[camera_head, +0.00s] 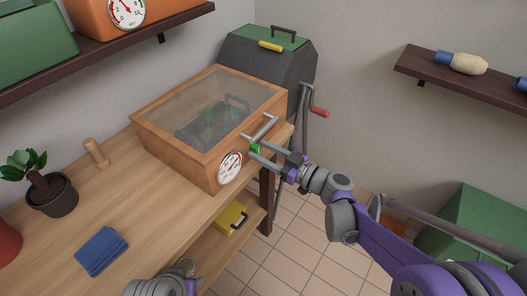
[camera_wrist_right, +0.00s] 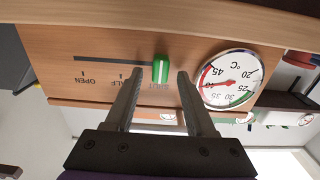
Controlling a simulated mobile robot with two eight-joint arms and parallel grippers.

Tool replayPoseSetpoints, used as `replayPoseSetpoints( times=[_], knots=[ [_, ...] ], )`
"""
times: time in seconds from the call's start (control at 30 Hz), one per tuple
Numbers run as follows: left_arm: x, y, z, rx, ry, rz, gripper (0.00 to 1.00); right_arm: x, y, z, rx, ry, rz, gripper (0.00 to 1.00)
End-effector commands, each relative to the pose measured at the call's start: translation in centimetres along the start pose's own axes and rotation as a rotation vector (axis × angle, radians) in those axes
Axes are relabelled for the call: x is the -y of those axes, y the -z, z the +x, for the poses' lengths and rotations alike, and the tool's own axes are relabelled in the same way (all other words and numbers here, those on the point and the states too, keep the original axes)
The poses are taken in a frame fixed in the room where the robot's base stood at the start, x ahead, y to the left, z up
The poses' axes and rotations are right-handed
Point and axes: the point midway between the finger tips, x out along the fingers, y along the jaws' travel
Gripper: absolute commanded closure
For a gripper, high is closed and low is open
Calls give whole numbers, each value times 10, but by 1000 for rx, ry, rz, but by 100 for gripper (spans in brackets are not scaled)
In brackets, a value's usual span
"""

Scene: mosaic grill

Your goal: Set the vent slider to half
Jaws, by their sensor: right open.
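The vent slider is a green block with a white stripe (camera_wrist_right: 161,67) on a dark slot (camera_wrist_right: 110,61) in the wooden box's front. In the head view the slider (camera_head: 255,149) is a small green patch on the wooden box (camera_head: 180,148). My right gripper (camera_head: 251,147) is open, its fingers on either side of the slider, with small gaps visible. My left gripper (camera_head: 186,268) is partly in view at the bottom; its fingers are unclear.
A round thermometer dial (camera_wrist_right: 231,80) sits close beside the slider. A metal handle (camera_head: 263,128) is on the box's glass lid, just above my right gripper. A potted plant (camera_head: 50,193), blue cloths (camera_head: 101,251) and a wooden peg (camera_head: 96,153) stand on the bench.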

Motion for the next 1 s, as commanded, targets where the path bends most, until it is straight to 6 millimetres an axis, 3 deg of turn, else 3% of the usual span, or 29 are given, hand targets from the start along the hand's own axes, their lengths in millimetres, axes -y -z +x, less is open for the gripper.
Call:
replayPoseSetpoints(
  times=[0.1, 0.4, 1.0],
  knots=[
    [0, 0, 0, 0, 0, 0, 50, 0, 0, 0, 0, 0, 0, 49],
    [0, 0, 0, 0, 0, 0, 50, 0, 0, 0, 0, 0, 0, 100],
    [0, 0, 0, 0, 0, 0, 50, 0, 0, -1, 0, 0, 0, 100]
  ],
)
